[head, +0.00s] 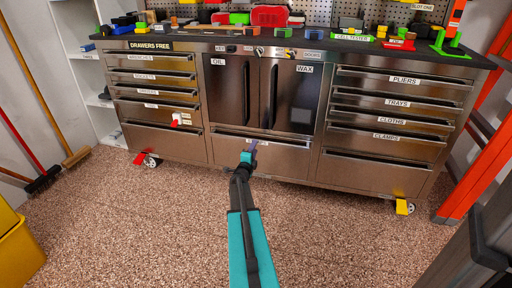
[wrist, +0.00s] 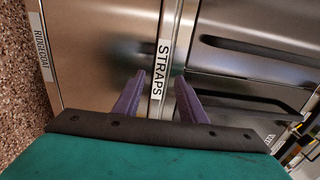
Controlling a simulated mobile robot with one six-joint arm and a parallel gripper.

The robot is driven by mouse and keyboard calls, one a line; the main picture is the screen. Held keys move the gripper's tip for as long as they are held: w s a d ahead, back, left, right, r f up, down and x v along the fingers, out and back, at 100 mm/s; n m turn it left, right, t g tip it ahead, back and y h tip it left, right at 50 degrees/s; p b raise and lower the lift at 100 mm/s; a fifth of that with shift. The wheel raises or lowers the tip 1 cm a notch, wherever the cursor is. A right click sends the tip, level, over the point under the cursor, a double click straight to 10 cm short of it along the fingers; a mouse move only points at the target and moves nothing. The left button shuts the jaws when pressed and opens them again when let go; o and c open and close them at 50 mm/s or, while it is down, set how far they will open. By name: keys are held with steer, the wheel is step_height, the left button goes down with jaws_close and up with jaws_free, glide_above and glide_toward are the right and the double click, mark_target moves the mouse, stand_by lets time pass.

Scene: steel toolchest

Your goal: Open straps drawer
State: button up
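The straps drawer (head: 284,157) is the wide steel drawer at the bottom middle of the toolchest, below the double doors. It looks closed. Its front also fills the left part of the wrist view (wrist: 105,60). The white STRAPS label (wrist: 161,66) stands sideways along the drawer's top edge. My gripper (head: 252,147) is in front of the drawer's upper edge and partly hides the label in the head view. In the wrist view my gripper (wrist: 158,98) has two purple fingers apart, one on each side of the label, with nothing held. I cannot tell whether they touch the drawer.
Double doors marked OIL and WAX (head: 262,92) are above the drawer. Drawer stacks stand left (head: 152,80) and right (head: 398,95); a small red and white item (head: 177,120) is at the left stack. An orange ladder (head: 480,150) stands right. The floor (head: 150,225) ahead is clear.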

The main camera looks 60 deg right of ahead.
mark_target(267, 136)
steer(key=shift+b+x, duration=0.35)
steer(key=shift+x, duration=1.7)
jaws_close()
steer(key=shift+s, duration=0.15)
